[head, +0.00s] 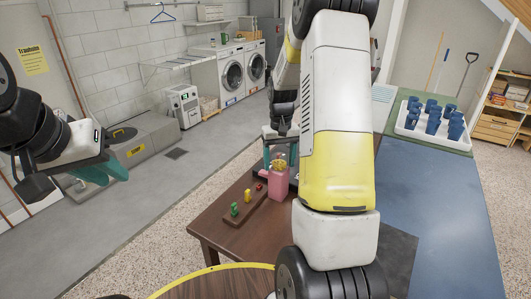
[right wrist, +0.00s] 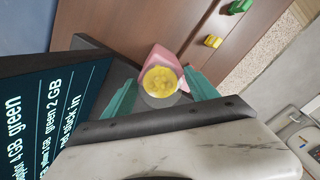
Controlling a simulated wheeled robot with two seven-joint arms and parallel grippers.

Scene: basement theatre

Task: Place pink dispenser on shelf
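The pink dispenser (head: 279,183), a pink body with a clear top holding yellow pieces, stands on the brown wooden table (head: 215,222) in the head view. In the right wrist view the dispenser (right wrist: 160,56) shows from above, between the two teal fingers of my right gripper (right wrist: 160,84). The fingers are spread on either side of its top; contact is not clear. In the head view my right gripper (head: 281,158) is at the dispenser's top, partly hidden by my arm. My left gripper (head: 103,172) is empty, far left, away from the table; its finger gap is unclear. A wooden shelf unit (head: 497,128) stands at far right.
Green (head: 234,209), yellow (head: 248,195) and red (head: 259,186) small sticks lie beside the dispenser. A dark panel with text (right wrist: 45,115) is close to my right gripper. A blue table (head: 440,215) is at right, with a white tray (head: 409,129) of blue cups.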

